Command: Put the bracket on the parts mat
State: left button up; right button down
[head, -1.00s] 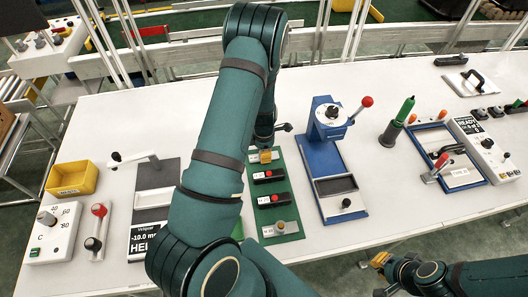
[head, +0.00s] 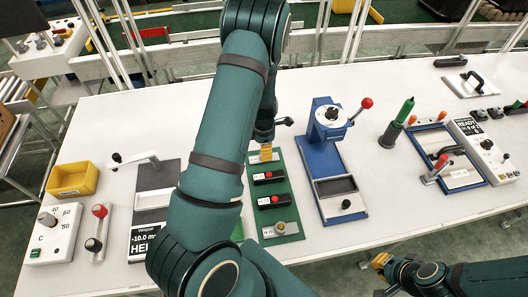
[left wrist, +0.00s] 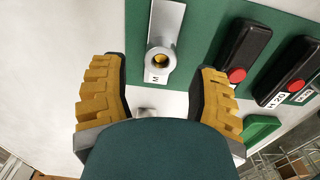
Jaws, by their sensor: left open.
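The bracket (left wrist: 161,48), a pale metal plate with a round ring and brass-coloured centre, lies at one end of the green mat (left wrist: 203,20) in the left wrist view. A small label is beside its ring. My left gripper (left wrist: 158,98) is open, its two yellow fingers apart on either side of the ring's line, holding nothing. In the head view, my left gripper (head: 266,150) is over the far end of the green mat (head: 291,190) and hides the bracket. My right gripper (head: 380,275) is open and empty off the table's front edge.
A blue press (head: 328,150) stands close on the right. A yellow bin (head: 72,180) and lever fixture (head: 135,158) are left.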

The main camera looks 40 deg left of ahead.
pick_arm(q)
notch_tip(320, 180, up, 9)
jog(key=shift+p, duration=0.45)
jog(key=shift+s+f, duration=0.1)
jog(key=shift+f, duration=0.05)
